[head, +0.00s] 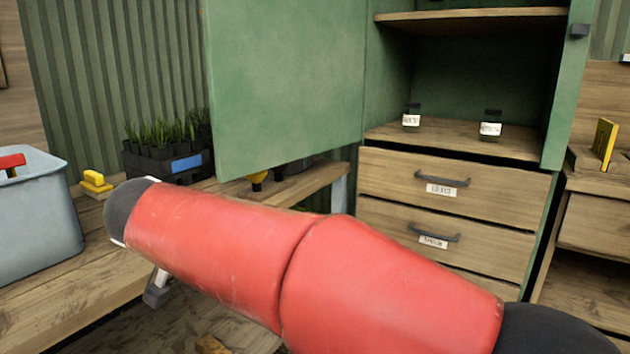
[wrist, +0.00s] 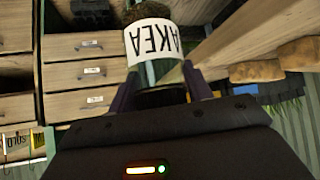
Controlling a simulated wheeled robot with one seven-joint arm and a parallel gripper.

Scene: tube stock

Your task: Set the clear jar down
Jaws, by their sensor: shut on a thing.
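The clear jar (wrist: 153,42) is between the fingers of my gripper (wrist: 160,78) in the wrist view. It has a white label with dark letters, which appear upside down in that picture. A brown, rough-looking part shows at its top edge in the picture. My gripper is shut on the jar, with a finger on each side. In the head view my red arm crosses the foreground, and neither the jar nor my gripper can be made out there.
A green cabinet stands open, with a wooden shelf (head: 455,137) above labelled drawers (head: 440,176). A wooden bench (head: 75,262) at left holds a grey-blue bin (head: 35,220), a yellow-handled tool (head: 95,181) and a tray of seedlings (head: 165,160). The cabinet door (head: 285,85) hangs open over the bench.

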